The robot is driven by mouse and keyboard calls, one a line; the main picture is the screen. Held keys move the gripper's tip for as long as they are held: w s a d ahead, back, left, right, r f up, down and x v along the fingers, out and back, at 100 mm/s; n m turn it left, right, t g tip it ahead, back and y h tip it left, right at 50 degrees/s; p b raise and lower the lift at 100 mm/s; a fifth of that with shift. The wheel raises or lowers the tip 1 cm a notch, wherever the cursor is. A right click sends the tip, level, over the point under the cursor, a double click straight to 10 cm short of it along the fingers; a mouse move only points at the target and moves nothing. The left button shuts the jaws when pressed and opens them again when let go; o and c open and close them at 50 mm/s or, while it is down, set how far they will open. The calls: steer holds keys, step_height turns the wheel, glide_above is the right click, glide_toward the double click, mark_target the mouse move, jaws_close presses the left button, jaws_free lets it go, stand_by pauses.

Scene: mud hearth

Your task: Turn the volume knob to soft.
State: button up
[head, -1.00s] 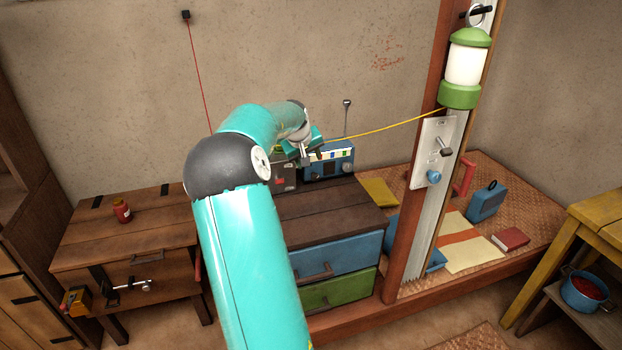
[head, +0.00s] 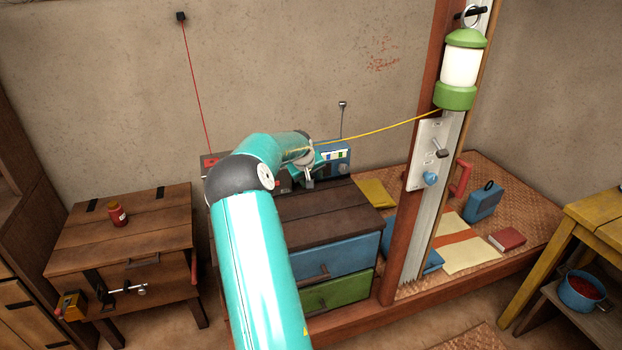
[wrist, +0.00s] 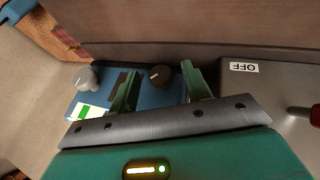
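The blue radio (head: 340,160) stands at the back of the dark wooden chest, partly hidden behind my arm. My gripper (head: 309,183) is in front of its left part. In the wrist view, my gripper (wrist: 159,72) is open. Its two green fingers stand apart on either side of a dark round knob (wrist: 160,77) on the blue radio face (wrist: 143,97); contact cannot be told. A grey knob (wrist: 86,78) with a white pointer mark sits left of the fingers, near a white and green panel (wrist: 90,111). No label shows which knob is volume.
A grey box with an OFF label (wrist: 244,67) and a red-tipped lever (wrist: 314,115) is close on the right in the wrist view. A post (head: 425,215) with a switch plate and a green lantern (head: 463,68) stands right of the chest. A yellow cord crosses above the radio.

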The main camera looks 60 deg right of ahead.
steer(key=c, duration=0.9)
steer(key=shift+c, duration=0.2)
steer(key=shift+s+d+r+m+t+y, duration=0.1)
steer(key=shift+s+d+m+t+y, duration=0.05)
steer(key=shift+t+y, duration=0.35)
steer(key=shift+s+d+r+m+t+y, duration=0.1)
steer(key=shift+s+m+t+y, duration=0.05)
steer(key=shift+t+y, duration=0.3)
steer(key=t+y, duration=0.2)
steer(key=m+t+y, duration=0.1)
steer(key=shift+s+d+f+t+y, duration=0.2)
steer(key=shift+s+d+t+y, duration=0.05)
steer(key=shift+s+d, duration=0.1)
steer(key=t+y, duration=0.2)
steer(key=m+t, duration=0.1)
steer(key=shift+s+d+f+y, duration=0.15)
steer(key=shift+f+y, duration=0.1)
steer(key=shift+y, duration=0.15)
steer(key=shift+f+m+t+y, duration=0.1)
steer(key=shift+m+t+y, duration=0.2)
steer(key=shift+t+y, duration=0.5)
steer(key=shift+t, duration=0.3)
